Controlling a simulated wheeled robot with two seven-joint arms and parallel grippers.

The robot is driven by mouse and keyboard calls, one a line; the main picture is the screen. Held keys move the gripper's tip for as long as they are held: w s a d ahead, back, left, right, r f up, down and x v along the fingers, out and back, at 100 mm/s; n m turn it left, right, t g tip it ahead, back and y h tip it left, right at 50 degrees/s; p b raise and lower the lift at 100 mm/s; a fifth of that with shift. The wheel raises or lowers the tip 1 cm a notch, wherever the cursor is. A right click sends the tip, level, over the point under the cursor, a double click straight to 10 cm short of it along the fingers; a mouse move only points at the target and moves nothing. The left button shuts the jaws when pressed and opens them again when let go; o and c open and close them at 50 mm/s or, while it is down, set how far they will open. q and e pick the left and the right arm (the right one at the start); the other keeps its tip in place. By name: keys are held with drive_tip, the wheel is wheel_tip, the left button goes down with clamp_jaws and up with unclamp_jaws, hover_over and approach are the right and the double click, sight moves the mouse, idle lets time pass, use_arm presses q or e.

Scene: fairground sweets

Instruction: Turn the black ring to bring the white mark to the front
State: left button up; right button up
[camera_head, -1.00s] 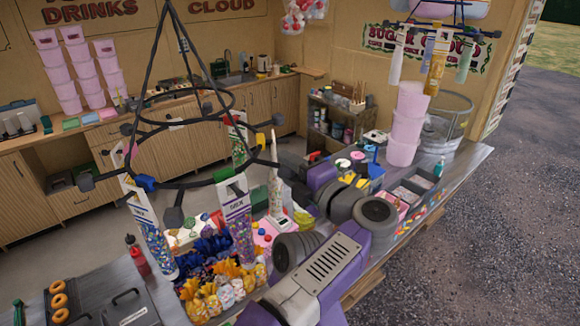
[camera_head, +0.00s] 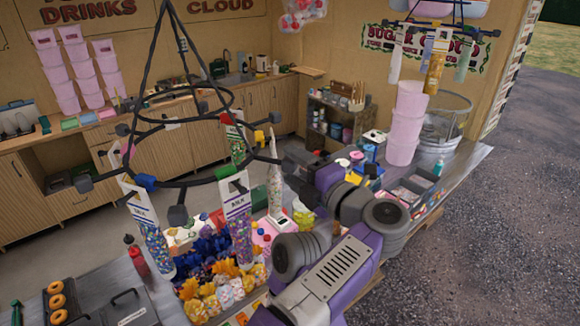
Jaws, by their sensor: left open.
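The black ring (camera_head: 195,181) hangs from dark rods at the left of the head view, below a smaller black hoop. Dark clips sit around it, with a blue block (camera_head: 146,183) at its front left and a yellow one (camera_head: 259,137) at its right back. Printed bags of sweets (camera_head: 238,230) hang from it. I cannot make out the white mark for certain among the white bag tops. My left gripper (camera_head: 287,159) is open beside the ring's right side, partly hidden by my purple and grey arm; I cannot tell whether it touches. My right gripper is not in view.
Below the ring, the counter carries trays of colourful sweets (camera_head: 213,280), a red bottle (camera_head: 136,256) and a doughnut tray (camera_head: 57,300). Pink tubs (camera_head: 405,125) stand at the right. A second hanging rack (camera_head: 428,25) is at the upper right.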

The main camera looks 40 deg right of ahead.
use_arm(q)
drive_tip(key=s+b, duration=0.1)
drive_tip(key=s, duration=0.7)
drive_tip(key=shift+d, duration=0.15)
drive_tip(key=shift+s, duration=0.1)
